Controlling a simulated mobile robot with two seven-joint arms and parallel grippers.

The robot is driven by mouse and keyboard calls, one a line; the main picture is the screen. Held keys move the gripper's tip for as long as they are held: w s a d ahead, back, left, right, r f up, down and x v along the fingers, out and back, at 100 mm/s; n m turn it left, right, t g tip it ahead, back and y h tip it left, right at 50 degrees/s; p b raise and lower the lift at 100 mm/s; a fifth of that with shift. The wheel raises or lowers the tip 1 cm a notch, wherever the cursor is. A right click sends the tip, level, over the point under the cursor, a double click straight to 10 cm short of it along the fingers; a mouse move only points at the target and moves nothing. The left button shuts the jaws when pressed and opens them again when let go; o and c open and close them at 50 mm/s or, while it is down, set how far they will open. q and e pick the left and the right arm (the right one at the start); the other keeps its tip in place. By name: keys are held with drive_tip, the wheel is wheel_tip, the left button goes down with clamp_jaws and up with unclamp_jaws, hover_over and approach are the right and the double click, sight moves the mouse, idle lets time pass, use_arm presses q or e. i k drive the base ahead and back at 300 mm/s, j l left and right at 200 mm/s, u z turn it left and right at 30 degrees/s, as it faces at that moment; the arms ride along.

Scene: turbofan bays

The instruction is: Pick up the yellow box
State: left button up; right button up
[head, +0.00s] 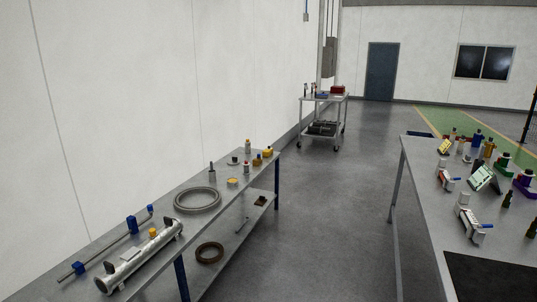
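Several yellow things show, all small, and I cannot tell for sure which is the yellow box. A small yellow-orange block (153,233) lies on the left workbench beside a silver tube. A low, round-looking yellow item (232,182) is farther along that bench, and an orange-yellow item (267,153) is at its far end. A tilted yellow piece (445,146) stands at the far left of the right table. Neither of my grippers is in view.
The left workbench (213,225) holds a silver tube (140,257), a grey ring (197,200) and a blue-ended rod. The right table (430,200) carries clamps, bottles and a dark mat (490,278). A cart (323,120) stands at the back. The floor between the tables (325,210) is clear.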

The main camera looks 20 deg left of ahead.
sight(267, 152)
drive_tip(key=u, duration=0.55)
drive_tip(key=i, duration=5.55)
